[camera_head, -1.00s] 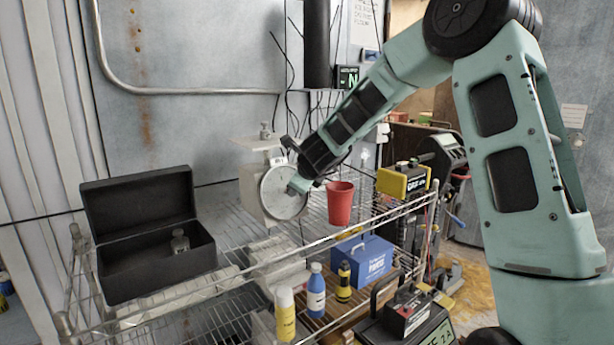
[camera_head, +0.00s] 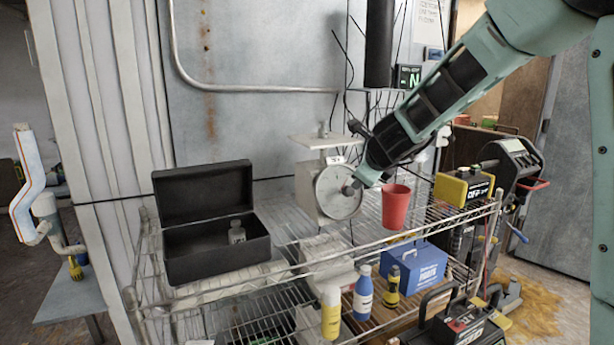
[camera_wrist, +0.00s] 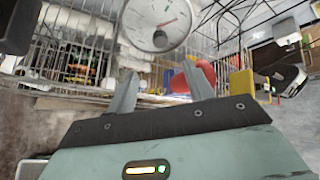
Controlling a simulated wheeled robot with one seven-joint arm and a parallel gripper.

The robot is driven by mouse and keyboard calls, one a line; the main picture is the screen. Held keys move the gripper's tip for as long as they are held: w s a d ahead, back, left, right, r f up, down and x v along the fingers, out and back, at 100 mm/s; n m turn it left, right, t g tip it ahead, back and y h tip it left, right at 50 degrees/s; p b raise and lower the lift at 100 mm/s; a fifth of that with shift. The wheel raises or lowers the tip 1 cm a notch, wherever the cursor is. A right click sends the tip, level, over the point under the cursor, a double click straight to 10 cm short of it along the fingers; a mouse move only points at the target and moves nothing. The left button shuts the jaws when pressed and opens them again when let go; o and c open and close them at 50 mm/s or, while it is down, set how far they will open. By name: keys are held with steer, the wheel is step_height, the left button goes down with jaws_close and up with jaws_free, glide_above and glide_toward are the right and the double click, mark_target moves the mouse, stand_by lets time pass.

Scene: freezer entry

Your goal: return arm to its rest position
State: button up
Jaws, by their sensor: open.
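My arm reaches in from the upper right in the head view. My gripper (camera_head: 362,180) is at its lower end, in front of the dial scale and left of the red cup. In the wrist view my gripper (camera_wrist: 160,92) shows its two fingers spread apart with nothing between them. The red cup (camera_head: 395,207) stands close to the right of the gripper, and it shows partly behind the right finger in the wrist view (camera_wrist: 181,82). The scale (camera_head: 337,192) has a round white dial and a small metal weight on its top plate.
A wire shelf (camera_head: 300,268) holds an open black box (camera_head: 213,260) with a small bottle inside. Yellow-and-black (camera_head: 462,190) devices stand at the right. Several bottles and a blue toolbox (camera_head: 413,265) are lower down. A wall (camera_head: 265,120) with a pipe stands behind.

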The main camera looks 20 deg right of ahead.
steer(key=s+a+f+n+g+y, duration=0.1)
steer(key=s+a+f+n+y, duration=0.1)
steer(key=s+a+n, duration=0.55)
steer(key=s+a+f+n+g+y, duration=0.1)
steer(key=s+a+n+g+y, duration=0.3)
steer(key=a, duration=0.6)
steer(key=s+a+f+n+t+y, duration=0.1)
steer(key=s+a+f+n, duration=0.1)
steer(key=a+n, duration=0.6)
steer(key=s+a+f+n+g+h, duration=0.1)
steer(key=s+f+n+g, duration=0.2)
steer(key=s+n, duration=0.6)
steer(key=s+a+f+n+g+h, duration=0.1)
steer(key=s+f+n+g+h, duration=0.1)
steer(key=s+n, duration=0.7)
steer(key=s+g, duration=0.1)
steer(key=s, duration=0.4)
steer(key=shift+s+a+f, duration=0.2)
steer(key=shift+f, duration=0.2)
